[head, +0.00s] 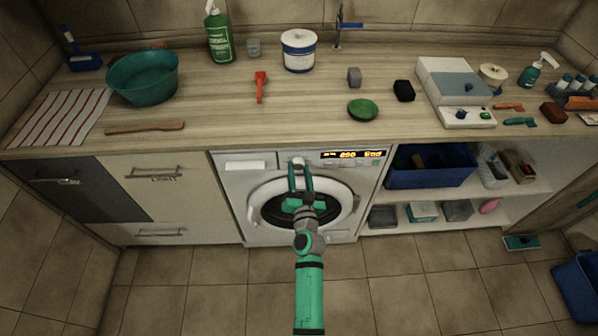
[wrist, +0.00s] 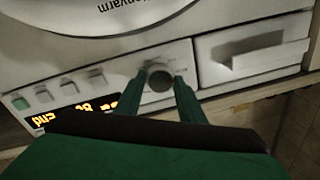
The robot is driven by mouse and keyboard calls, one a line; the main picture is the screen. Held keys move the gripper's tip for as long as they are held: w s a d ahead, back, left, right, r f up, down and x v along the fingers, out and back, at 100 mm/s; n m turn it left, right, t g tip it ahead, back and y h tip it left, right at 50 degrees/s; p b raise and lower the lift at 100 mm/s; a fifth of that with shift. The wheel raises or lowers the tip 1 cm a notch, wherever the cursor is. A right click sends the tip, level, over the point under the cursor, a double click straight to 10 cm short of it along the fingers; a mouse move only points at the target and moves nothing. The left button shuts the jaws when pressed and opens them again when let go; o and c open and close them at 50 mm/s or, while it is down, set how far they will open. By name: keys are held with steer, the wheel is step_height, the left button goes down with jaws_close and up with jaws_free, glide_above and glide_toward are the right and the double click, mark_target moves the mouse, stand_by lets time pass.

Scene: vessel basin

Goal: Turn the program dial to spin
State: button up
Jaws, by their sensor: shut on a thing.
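The program dial (head: 298,161) is a small round knob on the white washing machine's (head: 232,185) front panel, between the drawer and the lit display. My gripper (head: 299,172) reaches up to it from below, in front of the round door. In the wrist view, which shows the panel upside down, the grey dial (wrist: 160,81) sits between the two green fingertips of my gripper (wrist: 162,77), one on each side. My gripper is shut on the dial. The dial's pointer and its program marks cannot be made out.
The display (head: 353,155) glows orange and seems to end in "End". The detergent drawer (wrist: 253,54) and a row of small buttons (wrist: 68,88) flank the dial. The wooden counter (head: 215,115) overhangs the panel.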

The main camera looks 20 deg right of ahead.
steer(key=m, duration=0.6)
steer(key=shift+a+f+m, duration=0.1)
steer(key=shift+m, duration=0.3)
stand_by(0.4)
steer(key=o, duration=1)
steer(key=shift+o, duration=0.2)
steer(key=shift+s, duration=0.1)
steer(key=v, duration=1)
steer(key=shift+s+a, duration=0.15)
steer(key=shift+s, duration=0.15)
steer(key=shift+f, duration=0.15)
